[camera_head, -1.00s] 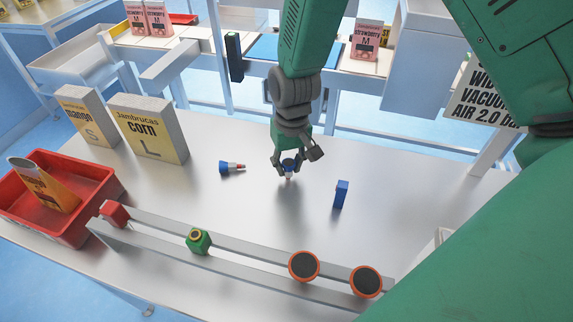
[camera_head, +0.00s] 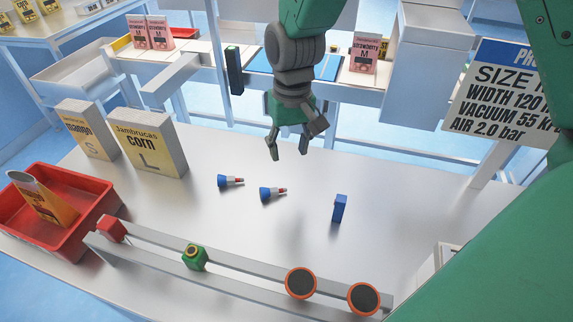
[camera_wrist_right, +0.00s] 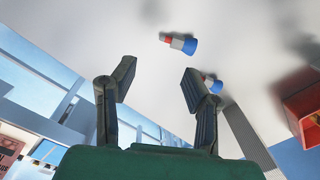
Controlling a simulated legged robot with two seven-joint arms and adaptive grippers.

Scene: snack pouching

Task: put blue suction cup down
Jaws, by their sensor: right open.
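Two blue suction cups with red tips lie on their sides on the grey table. One suction cup (camera_head: 230,181) is at the left, and the other suction cup (camera_head: 272,193) is just right of it. In the right wrist view one cup (camera_wrist_right: 180,43) lies beyond the fingertips, and the other cup (camera_wrist_right: 213,84) is partly behind the right finger. My right gripper (camera_head: 288,151) is open and empty above the table, behind the cups and clear of both. It also shows open in the right wrist view (camera_wrist_right: 157,85). My left gripper is not in view.
A small blue block (camera_head: 340,208) stands right of the cups. A metal rack (camera_head: 235,262) in front holds a red piece, a green piece and two round orange-rimmed cups. A red bin (camera_head: 95,218) with a pouch and two snack boxes (camera_head: 150,150) stand left. The table's right middle is clear.

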